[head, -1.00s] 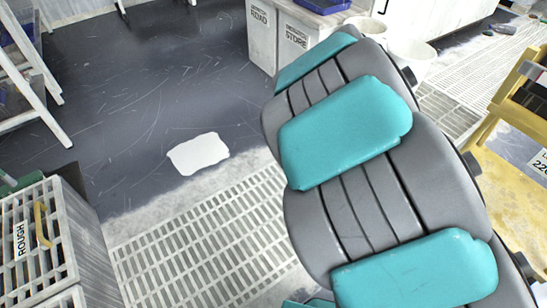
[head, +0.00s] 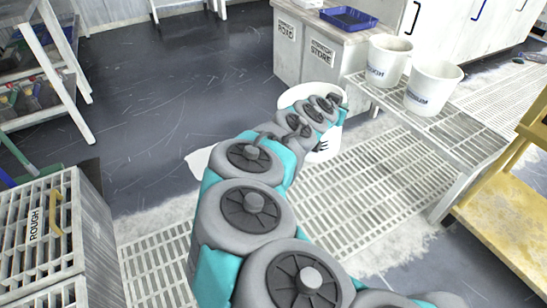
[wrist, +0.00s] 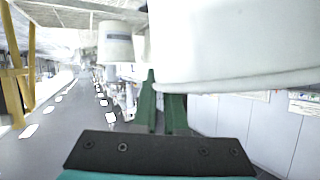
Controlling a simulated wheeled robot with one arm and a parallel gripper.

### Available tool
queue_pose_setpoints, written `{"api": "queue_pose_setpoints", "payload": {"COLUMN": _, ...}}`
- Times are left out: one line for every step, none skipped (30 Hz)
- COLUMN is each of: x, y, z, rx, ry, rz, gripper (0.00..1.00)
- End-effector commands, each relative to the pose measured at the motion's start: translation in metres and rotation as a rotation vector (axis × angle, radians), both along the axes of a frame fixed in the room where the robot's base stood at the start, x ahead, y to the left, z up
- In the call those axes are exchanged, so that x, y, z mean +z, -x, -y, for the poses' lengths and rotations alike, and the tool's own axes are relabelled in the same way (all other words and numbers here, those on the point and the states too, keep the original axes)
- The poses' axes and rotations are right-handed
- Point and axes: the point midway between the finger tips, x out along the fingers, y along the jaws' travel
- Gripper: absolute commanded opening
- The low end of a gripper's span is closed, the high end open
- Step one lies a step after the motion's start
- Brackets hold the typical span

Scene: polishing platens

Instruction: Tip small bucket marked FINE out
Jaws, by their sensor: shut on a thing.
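A white bucket (head: 332,145) is at the far end of my arm in the head view, partly hidden behind the arm. It shows as a large white curved body at the upper right of the wrist view (wrist: 235,45). I cannot read a FINE label on it. My gripper's green fingers (wrist: 161,108) are shut on this bucket at its lower edge in the wrist view. In the head view the fingers are hidden or too small to make out. The bucket's tilt and contents cannot be told.
Buckets marked ROUGH (head: 388,62) and apparently MEDIUM (head: 433,88) stand on a slatted rack (head: 455,130) at right. Behind is a cabinet (head: 335,55) with a blue tray (head: 348,18). A yellow stand (head: 500,205) is at right, a ROUGH crate (head: 40,235) at left. Dark floor is open.

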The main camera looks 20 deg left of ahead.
Motion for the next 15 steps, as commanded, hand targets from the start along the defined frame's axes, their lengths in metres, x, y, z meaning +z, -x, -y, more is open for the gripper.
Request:
{"api": "queue_pose_setpoints", "payload": {"x": -0.002, "y": 0.002, "z": -0.005, "rx": 0.002, "ry": 0.002, "rz": 0.002, "gripper": 0.00}}
{"api": "queue_pose_setpoints", "payload": {"x": -0.003, "y": 0.003, "z": -0.006, "rx": -0.001, "ry": 0.001, "rz": 0.001, "gripper": 0.00}}
{"api": "queue_pose_setpoints", "payload": {"x": -0.004, "y": 0.004, "z": -0.007, "rx": -0.003, "ry": 0.001, "rz": 0.000, "gripper": 0.00}}
{"api": "queue_pose_setpoints", "payload": {"x": -0.004, "y": 0.005, "z": -0.008, "rx": -0.005, "ry": 0.001, "rz": -0.001, "gripper": 0.00}}
{"api": "queue_pose_setpoints", "payload": {"x": -0.005, "y": 0.006, "z": -0.009, "rx": -0.007, "ry": 0.001, "rz": 0.000, "gripper": 0.00}}
{"api": "queue_pose_setpoints", "payload": {"x": -0.005, "y": 0.007, "z": -0.011, "rx": -0.009, "ry": 0.002, "rz": 0.001, "gripper": 0.00}}
{"api": "queue_pose_setpoints", "payload": {"x": -0.006, "y": 0.008, "z": -0.012, "rx": -0.011, "ry": 0.002, "rz": 0.001, "gripper": 0.00}}
{"api": "queue_pose_setpoints", "payload": {"x": -0.008, "y": 0.009, "z": -0.014, "rx": -0.015, "ry": 0.002, "rz": -0.001, "gripper": 0.00}}
{"api": "queue_pose_setpoints", "payload": {"x": -0.009, "y": 0.011, "z": -0.016, "rx": -0.020, "ry": 0.002, "rz": 0.000, "gripper": 0.00}}
{"api": "queue_pose_setpoints", "payload": {"x": -0.010, "y": 0.012, "z": -0.017, "rx": -0.023, "ry": 0.001, "rz": 0.000, "gripper": 0.00}}
{"api": "queue_pose_setpoints", "payload": {"x": -0.011, "y": 0.014, "z": -0.020, "rx": -0.026, "ry": 0.001, "rz": 0.001, "gripper": 0.00}}
{"api": "queue_pose_setpoints", "payload": {"x": -0.014, "y": 0.017, "z": -0.025, "rx": -0.031, "ry": -0.001, "rz": -0.001, "gripper": 0.00}}
{"api": "queue_pose_setpoints", "payload": {"x": -0.015, "y": 0.019, "z": -0.027, "rx": -0.036, "ry": -0.001, "rz": 0.000, "gripper": 0.00}}
{"api": "queue_pose_setpoints", "payload": {"x": -0.017, "y": 0.022, "z": -0.030, "rx": -0.046, "ry": -0.001, "rz": -0.001, "gripper": 0.00}}
{"api": "queue_pose_setpoints", "payload": {"x": -0.020, "y": 0.026, "z": -0.034, "rx": -0.055, "ry": 0.000, "rz": -0.001, "gripper": 0.00}}
